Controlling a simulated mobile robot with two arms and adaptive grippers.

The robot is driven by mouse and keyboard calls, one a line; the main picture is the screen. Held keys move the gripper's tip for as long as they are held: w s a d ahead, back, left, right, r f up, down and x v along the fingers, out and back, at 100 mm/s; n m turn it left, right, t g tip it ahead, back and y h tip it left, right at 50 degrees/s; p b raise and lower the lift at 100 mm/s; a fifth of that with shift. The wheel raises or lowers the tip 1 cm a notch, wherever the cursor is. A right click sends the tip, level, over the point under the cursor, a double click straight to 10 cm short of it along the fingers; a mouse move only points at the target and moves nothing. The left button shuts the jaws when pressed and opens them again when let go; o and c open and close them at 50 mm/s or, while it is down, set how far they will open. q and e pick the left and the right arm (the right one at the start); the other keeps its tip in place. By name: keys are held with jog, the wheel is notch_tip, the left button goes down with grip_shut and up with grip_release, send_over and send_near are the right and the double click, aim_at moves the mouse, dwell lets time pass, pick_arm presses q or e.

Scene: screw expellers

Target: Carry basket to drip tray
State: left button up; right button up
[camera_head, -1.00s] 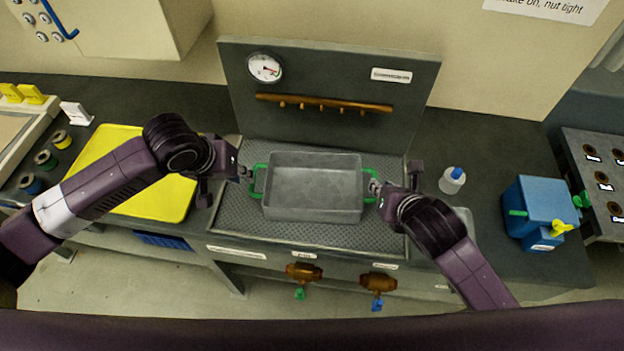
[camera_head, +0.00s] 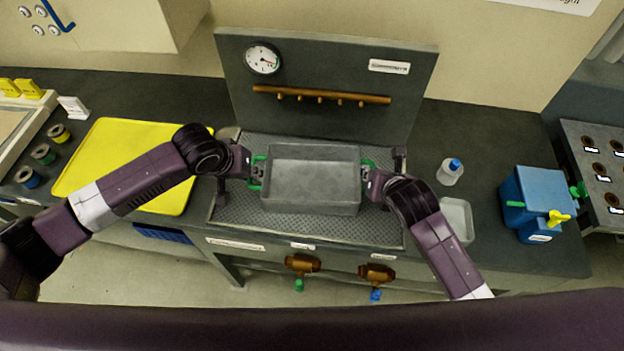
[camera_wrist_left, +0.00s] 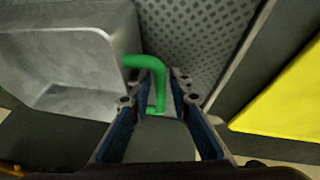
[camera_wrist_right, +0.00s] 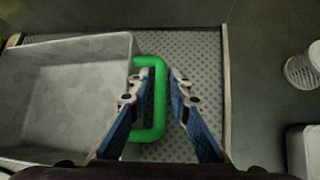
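The grey metal basket (camera_head: 311,180) with green side handles sits level on a dimpled grey plate (camera_head: 380,232) in the head view. My left gripper (camera_head: 252,172) is at the basket's left handle. In the left wrist view, its open fingers straddle that green handle (camera_wrist_left: 160,98). My right gripper (camera_head: 372,180) is at the right handle. In the right wrist view, its open fingers stand on both sides of the green handle (camera_wrist_right: 159,98), with a small gap visible. A flat yellow tray (camera_head: 95,160), probably the drip tray, lies on the counter at left, empty.
A dark back panel with a gauge (camera_head: 263,59) and a copper pipe (camera_head: 320,95) rises behind the basket. Brown valves (camera_head: 302,263) hang at the front.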

pick_arm(q)
grip_shut()
pick_arm(e)
grip_shut()
pick_arm(q)
jog(key=shift+r, duration=0.2)
pick_arm(e)
jog(key=shift+r, duration=0.2)
